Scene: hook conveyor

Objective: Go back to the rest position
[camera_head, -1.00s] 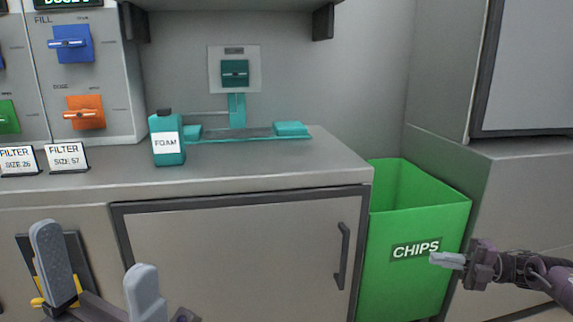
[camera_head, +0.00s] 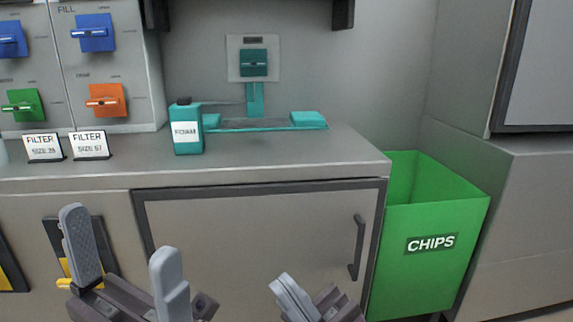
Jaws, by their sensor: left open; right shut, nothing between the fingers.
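My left gripper (camera_head: 127,263) is at the lower left in the head view, in front of the counter's cabinet front. Its two grey fingers are spread wide with nothing between them. My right gripper (camera_head: 293,298) is at the bottom centre, in front of the grey cabinet door. Its fingers are together and hold nothing. Both grippers are apart from the counter and the objects on it.
The counter (camera_head: 350,158) carries a teal foam bottle (camera_head: 188,130), a teal hook conveyor (camera_head: 262,126) and two filter signs (camera_head: 90,145). A green chips bin (camera_head: 432,215) stands right of the cabinet door (camera_head: 260,245). Dials, including an orange one (camera_head: 105,101), are on the panel at left.

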